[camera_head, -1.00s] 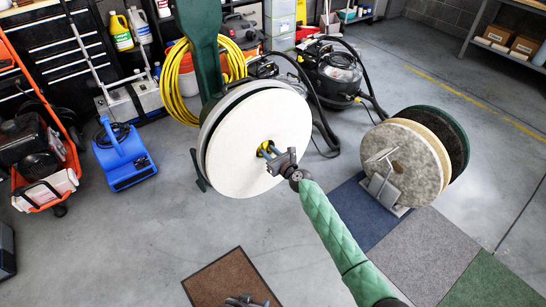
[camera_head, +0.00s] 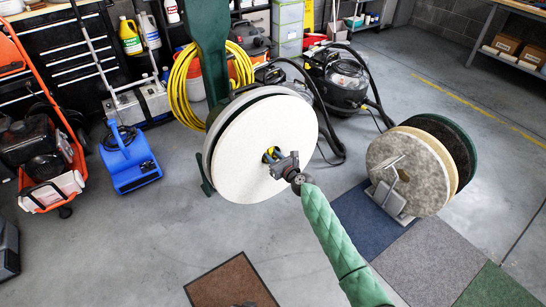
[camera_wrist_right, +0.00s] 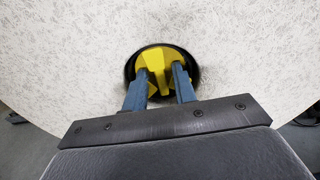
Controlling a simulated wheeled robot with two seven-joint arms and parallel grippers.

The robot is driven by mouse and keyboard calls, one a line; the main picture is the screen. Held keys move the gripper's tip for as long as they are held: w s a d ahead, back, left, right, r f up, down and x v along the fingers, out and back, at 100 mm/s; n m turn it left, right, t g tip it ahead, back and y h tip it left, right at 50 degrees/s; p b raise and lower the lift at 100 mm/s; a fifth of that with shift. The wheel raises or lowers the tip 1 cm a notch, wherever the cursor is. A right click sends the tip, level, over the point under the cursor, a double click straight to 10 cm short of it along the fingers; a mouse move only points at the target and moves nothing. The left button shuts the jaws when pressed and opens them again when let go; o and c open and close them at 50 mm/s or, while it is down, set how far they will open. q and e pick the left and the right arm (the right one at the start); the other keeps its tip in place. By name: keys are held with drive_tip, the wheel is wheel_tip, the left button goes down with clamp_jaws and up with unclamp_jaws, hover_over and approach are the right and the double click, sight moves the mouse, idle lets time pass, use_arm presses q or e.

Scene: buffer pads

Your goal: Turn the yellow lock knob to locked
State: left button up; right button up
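The yellow lock knob (camera_wrist_right: 157,62) sits in a dark round recess at the centre of a big white pad (camera_wrist_right: 80,60), which faces me. In the head view the knob (camera_head: 269,154) shows small, partly covered by my right gripper (camera_head: 275,159). In the right wrist view the two blue fingers of my right gripper (camera_wrist_right: 161,88) reach into the recess, one on each side of the knob's raised yellow bar, and look closed on it. The fingertips are partly hidden. A small dark tip at the bottom edge of the head view looks like my left gripper (camera_head: 244,304); its fingers are cut off.
The white pad (camera_head: 235,165) is mounted on a green upright machine (camera_head: 208,45). A stand with several pads (camera_head: 400,175) is at right. A blue blower (camera_head: 130,165), yellow hose (camera_head: 183,90) and black vacuum (camera_head: 345,80) stand behind. Open floor surrounds the brown mat (camera_head: 225,285).

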clamp_jaws()
drive_tip(key=shift+r+m+p, duration=0.2)
drive_tip(key=shift+m+p, duration=0.7)
drive_tip(key=shift+p, duration=0.05)
drive_tip(key=m+p, duration=0.3)
drive_tip(key=m, duration=0.1)
drive_tip(key=shift+p, duration=0.4)
drive_tip(key=shift+f+m, duration=0.25)
drive_tip(key=shift+m, duration=0.35)
